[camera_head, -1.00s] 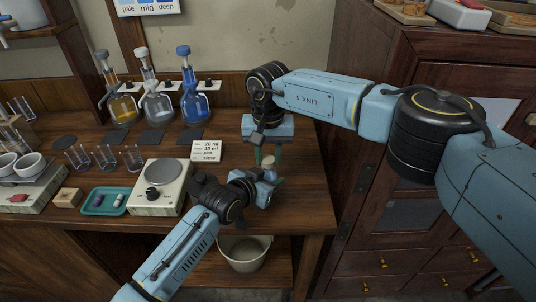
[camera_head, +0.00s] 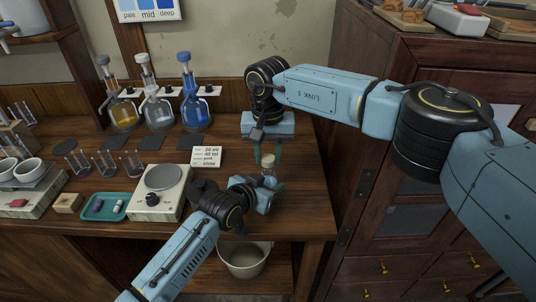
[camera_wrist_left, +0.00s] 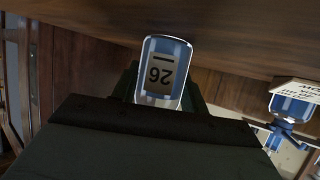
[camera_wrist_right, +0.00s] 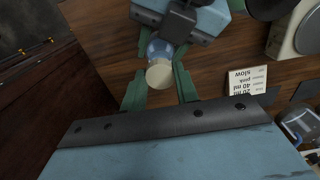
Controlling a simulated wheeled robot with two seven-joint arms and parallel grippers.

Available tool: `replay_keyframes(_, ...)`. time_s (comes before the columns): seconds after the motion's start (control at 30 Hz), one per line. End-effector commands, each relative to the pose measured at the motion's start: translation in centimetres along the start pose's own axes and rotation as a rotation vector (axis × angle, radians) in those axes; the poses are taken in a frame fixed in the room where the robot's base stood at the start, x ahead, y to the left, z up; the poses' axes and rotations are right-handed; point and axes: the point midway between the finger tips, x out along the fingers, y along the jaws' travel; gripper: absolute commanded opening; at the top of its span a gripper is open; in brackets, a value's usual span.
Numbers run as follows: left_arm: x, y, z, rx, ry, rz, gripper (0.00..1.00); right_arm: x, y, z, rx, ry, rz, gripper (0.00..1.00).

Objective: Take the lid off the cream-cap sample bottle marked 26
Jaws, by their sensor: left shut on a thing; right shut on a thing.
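The sample bottle (camera_wrist_left: 160,72) shows its label 26 in the left wrist view, with clear, bluish glass. In the head view the bottle (camera_head: 269,172) stands upright above the table's right part. My left gripper (camera_head: 267,187) is shut on its lower body. The cream cap (camera_wrist_right: 159,75) is at the bottle's mouth in the right wrist view. My right gripper (camera_wrist_right: 160,88) comes from above, its green fingers on either side of the cap, shut on it. I cannot tell whether any gap separates cap and glass.
A balance (camera_head: 160,190), a written card (camera_head: 206,156) and a teal tray (camera_head: 104,208) lie to the left. Several flasks (camera_head: 193,103) stand at the back. A bucket (camera_head: 243,258) is below the table edge. A wooden cabinet (camera_head: 400,230) stands right.

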Motion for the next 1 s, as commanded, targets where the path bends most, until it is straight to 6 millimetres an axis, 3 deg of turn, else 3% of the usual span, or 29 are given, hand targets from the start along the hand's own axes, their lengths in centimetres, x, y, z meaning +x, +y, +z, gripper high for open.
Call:
replay_keyframes(0.23, 0.0, 0.0, 0.0, 0.0, -0.001, 0.0, 0.0, -0.7, 0.0, 0.0, 0.0, 0.001, 0.0, 0.03)
replay_keyframes(0.5, 0.0, 0.0, 0.0, 0.0, -0.001, 0.0, 0.0, -3.9, 0.0, 0.0, 0.001, 0.002, 0.001, 0.03)
replay_keyframes(0.7, 0.0, 0.0, 0.0, 0.0, -0.001, 0.0, 0.0, -4.0, 0.0, 0.0, 0.001, 0.0, 0.0, 0.03)
replay_keyframes(0.73, 0.0, 0.0, 0.0, 0.0, -0.001, 0.0, 0.45, -4.0, 0.0, 0.0, 0.001, 0.0, 0.0, 0.03)
replay_keyframes(0.9, 0.0, 0.0, 0.0, 0.0, -0.001, 0.0, 0.67, -4.0, 0.0, 0.0, 0.0, 0.0, 0.0, 0.03)
replay_keyframes(1.0, 0.0, 0.0, 0.0, 0.0, -0.001, 0.0, 0.69, -4.0, 0.0, 0.0, 0.0, 0.0, 0.001, 0.03)
